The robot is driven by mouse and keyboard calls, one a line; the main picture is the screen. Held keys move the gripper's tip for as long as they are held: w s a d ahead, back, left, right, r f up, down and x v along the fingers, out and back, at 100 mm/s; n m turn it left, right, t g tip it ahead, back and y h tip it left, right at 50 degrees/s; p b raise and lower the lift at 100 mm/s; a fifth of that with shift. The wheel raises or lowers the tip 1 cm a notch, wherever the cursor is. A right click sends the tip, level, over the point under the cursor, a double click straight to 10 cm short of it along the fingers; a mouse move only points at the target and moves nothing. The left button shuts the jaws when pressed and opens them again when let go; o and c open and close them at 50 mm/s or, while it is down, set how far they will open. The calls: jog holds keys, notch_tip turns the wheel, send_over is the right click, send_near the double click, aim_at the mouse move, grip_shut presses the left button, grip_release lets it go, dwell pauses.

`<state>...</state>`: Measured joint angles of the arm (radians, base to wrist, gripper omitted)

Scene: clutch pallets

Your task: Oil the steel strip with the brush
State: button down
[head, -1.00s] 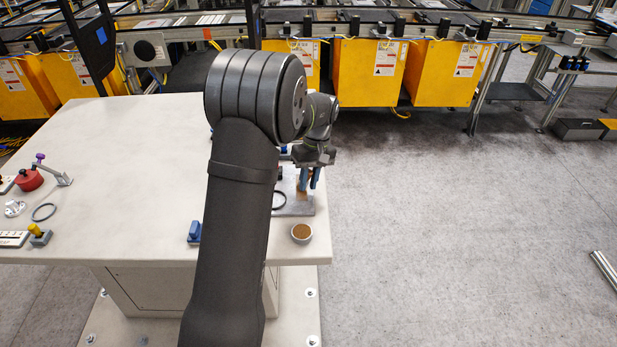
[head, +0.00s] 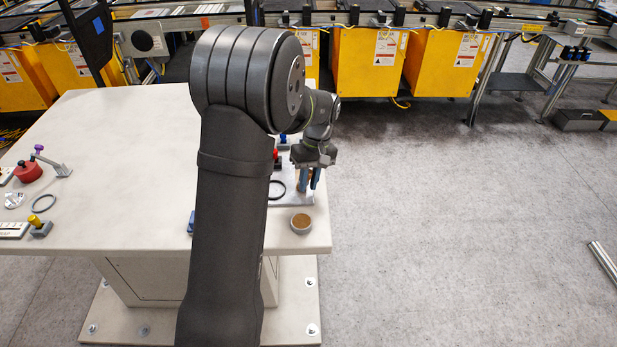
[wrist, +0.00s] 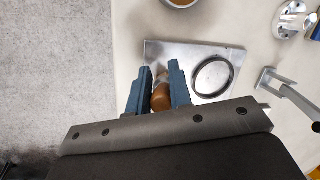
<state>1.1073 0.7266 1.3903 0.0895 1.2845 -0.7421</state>
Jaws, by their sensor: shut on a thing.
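My gripper (wrist: 160,88) has blue fingers and is shut on the brush (wrist: 161,98), whose rounded brown handle shows between them. In the head view, my gripper (head: 309,180) points down over the right part of the steel strip (head: 289,199). I cannot tell whether the brush touches the strip. A small cup (head: 301,224) with brown contents stands near it.
The table's right edge (head: 326,215) is close beside the gripper. A lever clamp (wrist: 290,92) stands near the strip in the wrist view. A red round part (head: 28,172) and small fixtures lie at the far left. The table's middle left is clear.

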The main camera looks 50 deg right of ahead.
jog(key=shift+s+a+f, duration=0.1)
jog(key=shift+s+a, duration=0.05)
jog(key=shift+a, duration=0.05)
notch_tip(320, 180, up, 6)
dwell(0.7)
notch_tip(320, 180, up, 3)
jog(key=shift+r, duration=0.1)
dwell(0.5)
